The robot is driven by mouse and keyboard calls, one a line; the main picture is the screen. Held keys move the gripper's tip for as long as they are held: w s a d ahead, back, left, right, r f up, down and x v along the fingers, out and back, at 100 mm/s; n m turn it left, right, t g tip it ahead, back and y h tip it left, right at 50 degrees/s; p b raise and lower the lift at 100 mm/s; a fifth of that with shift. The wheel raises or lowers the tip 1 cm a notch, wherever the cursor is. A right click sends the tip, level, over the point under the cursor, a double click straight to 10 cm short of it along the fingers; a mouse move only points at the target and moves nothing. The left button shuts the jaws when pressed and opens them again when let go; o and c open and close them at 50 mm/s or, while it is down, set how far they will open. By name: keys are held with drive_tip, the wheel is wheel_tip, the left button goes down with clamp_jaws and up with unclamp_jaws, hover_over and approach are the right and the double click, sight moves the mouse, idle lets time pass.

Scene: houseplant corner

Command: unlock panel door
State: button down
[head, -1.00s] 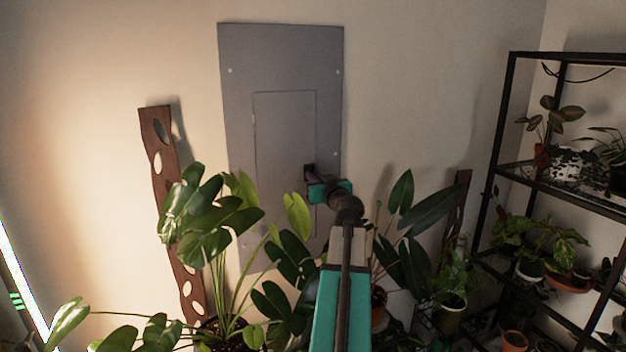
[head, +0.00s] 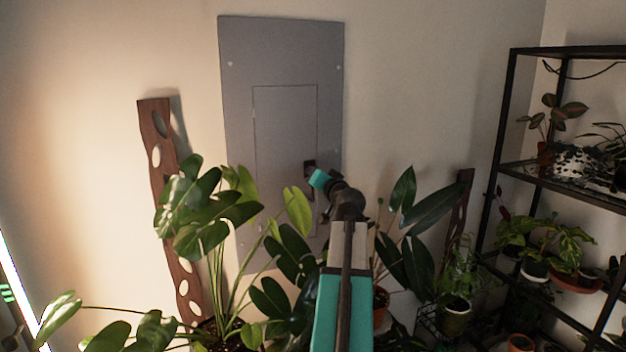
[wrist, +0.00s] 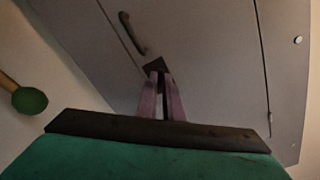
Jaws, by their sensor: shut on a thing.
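The grey panel (head: 282,50) hangs on the wall, and its inset door (head: 284,130) looks closed and flush. In the wrist view, a small dark lock piece (wrist: 154,64) sits on the door (wrist: 205,60), turned at an angle. A dark curved handle (wrist: 132,33) is beside it. My gripper (wrist: 160,76) has its two purplish fingers shut on the lock piece, whose tip shows just past them. In the head view, my wrist covers most of this spot and the fingers are hard to make out.
A leafy potted plant (head: 205,215) stands in front of the panel's lower left, with broad leaves (head: 435,205) to the right of my arm. A brown wooden strip with holes (head: 158,130) leans at left. A black plant shelf (head: 508,110) stands at right.

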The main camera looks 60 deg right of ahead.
drive_tip(key=m, duration=1)
drive_tip(key=shift+r+m+p, duration=0.15)
drive_tip(key=shift+m+p, duration=0.15)
drive_tip(key=shift+m, duration=0.1)
drive_tip(key=c, duration=1.9)
unclamp_jaws()
drive_tip(key=shift+w, duration=0.1)
drive_tip(key=shift+a, duration=0.1)
